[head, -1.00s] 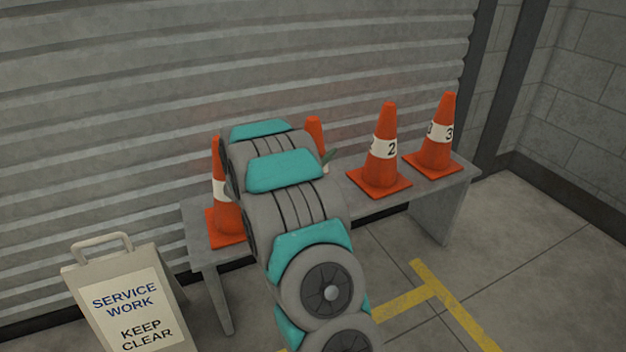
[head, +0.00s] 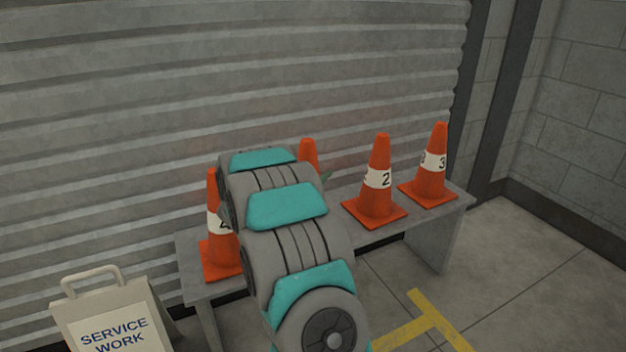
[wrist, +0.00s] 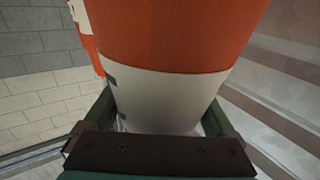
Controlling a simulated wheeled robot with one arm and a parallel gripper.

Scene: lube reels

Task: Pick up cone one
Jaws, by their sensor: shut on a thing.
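An orange cone with a white band (wrist: 165,95) fills the wrist view between the green fingers of my gripper (wrist: 160,115), which is shut on it at the band. In the head view only the orange top of this cone (head: 308,152) shows behind my arm. Its number cannot be read; only dark bits of marking show at the band's left edge in the wrist view. Its base is hidden, so I cannot tell whether it touches the bench. A green fingertip shows just right of it in the head view.
Cone 2 (head: 380,190) and cone 3 (head: 432,175) stand on the right of the grey bench (head: 448,215). Another cone (head: 213,258), its number partly hidden, stands at the left end. A service sign (head: 115,330) is at front left. A ribbed shutter (head: 150,100) is behind.

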